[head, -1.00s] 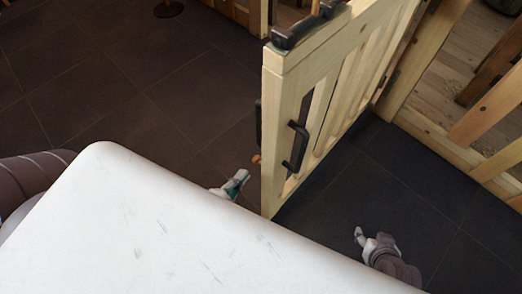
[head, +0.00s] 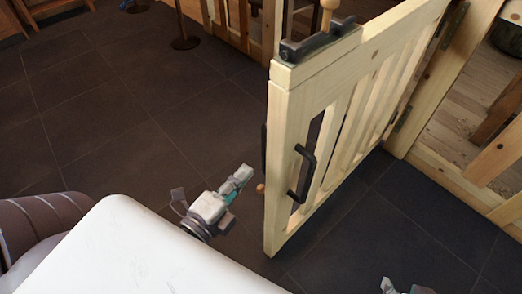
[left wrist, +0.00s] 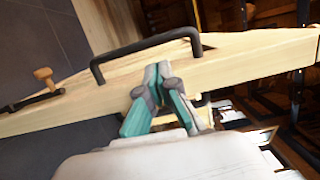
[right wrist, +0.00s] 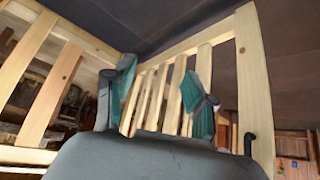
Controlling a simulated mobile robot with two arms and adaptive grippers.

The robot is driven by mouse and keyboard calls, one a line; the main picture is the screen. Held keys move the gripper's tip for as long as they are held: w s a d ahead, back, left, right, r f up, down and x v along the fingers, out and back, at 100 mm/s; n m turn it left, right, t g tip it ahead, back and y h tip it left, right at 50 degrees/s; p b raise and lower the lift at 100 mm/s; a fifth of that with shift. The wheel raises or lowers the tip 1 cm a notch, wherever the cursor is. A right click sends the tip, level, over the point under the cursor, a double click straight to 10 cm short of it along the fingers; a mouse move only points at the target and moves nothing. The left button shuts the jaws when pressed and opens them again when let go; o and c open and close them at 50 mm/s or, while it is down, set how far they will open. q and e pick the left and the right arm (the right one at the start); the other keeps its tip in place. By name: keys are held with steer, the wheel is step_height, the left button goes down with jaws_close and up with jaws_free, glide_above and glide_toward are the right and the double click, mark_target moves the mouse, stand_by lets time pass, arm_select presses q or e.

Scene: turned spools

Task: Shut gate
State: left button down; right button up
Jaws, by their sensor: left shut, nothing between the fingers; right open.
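The pale wooden gate (head: 355,105) stands swung out from its hinge post (head: 452,75) in the head view, with floor on both sides. A black handle (head: 302,173) is on its right face, and a black latch (head: 316,38) sits on top. My left gripper (head: 243,173) is shut and empty, just left of the gate's free edge; in the left wrist view the gripper (left wrist: 158,72) is close to the gate and its black handle (left wrist: 145,45). My right gripper (head: 388,287) is low on the gate's right side; in the right wrist view it is open (right wrist: 155,75), facing the gate's slats (right wrist: 160,95).
A wooden fence (head: 470,180) runs right of the hinge post. Another fence (head: 235,25) and a dark post base (head: 186,43) stand at the back. Dark tiled floor (head: 110,95) lies clear left of the gate.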

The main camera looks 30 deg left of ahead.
steer(key=s+d+g+p, duration=0.2)
steer(key=s+g+p, duration=0.15)
steer(key=s, duration=0.25)
arm_select(q)
steer(key=w+p, duration=0.1)
steer(key=w, duration=0.6)
steer(key=shift+d+p, duration=0.35)
steer(key=shift+d, duration=0.05)
arm_select(e)
steer(key=s+x, duration=0.1)
steer(key=x, duration=0.8)
steer(key=shift+s+d+f+g+h, duration=0.2)
steer(key=shift+s+f+g+h, duration=0.05)
steer(key=shift+g+h, duration=0.15)
arm_select(q)
steer(key=shift+a, duration=0.1)
